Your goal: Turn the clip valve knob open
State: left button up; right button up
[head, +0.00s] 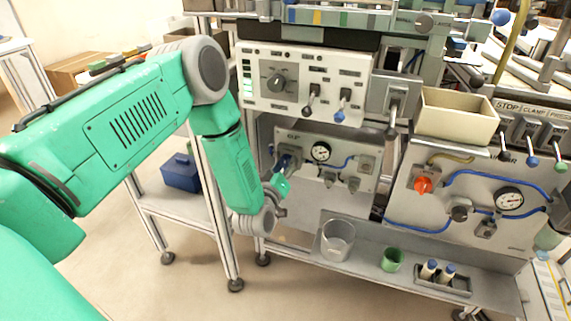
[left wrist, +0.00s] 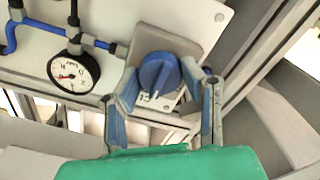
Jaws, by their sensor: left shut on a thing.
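The clip valve knob is a blue round knob (left wrist: 158,72) on a grey plate, on the light panel with a gauge. In the left wrist view it sits between the two blue-padded fingers of my left gripper (left wrist: 166,84), which is shut on it. In the head view my left gripper (head: 285,176) reaches in from the left to the lower left panel (head: 335,140). There the fingers and wrist largely hide the knob. My right gripper is not in view.
A gauge (head: 320,151) with blue tubing is right of the knob. A control panel (head: 303,80) overhangs above. A bench leg (head: 215,205) stands close by my forearm.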

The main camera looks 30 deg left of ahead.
pick_arm(q)
jog(key=shift+s+d+f, duration=0.1)
jog(key=shift+s+f, duration=0.05)
jog(key=shift+f, duration=0.15)
jog(key=o, duration=1.1)
jog(key=shift+o, duration=0.2)
jog(key=shift+r, duration=0.1)
jog(key=shift+s, duration=0.15)
jog(key=v, duration=1.1)
jog(key=shift+s, duration=0.2)
jog(key=shift+d, duration=0.1)
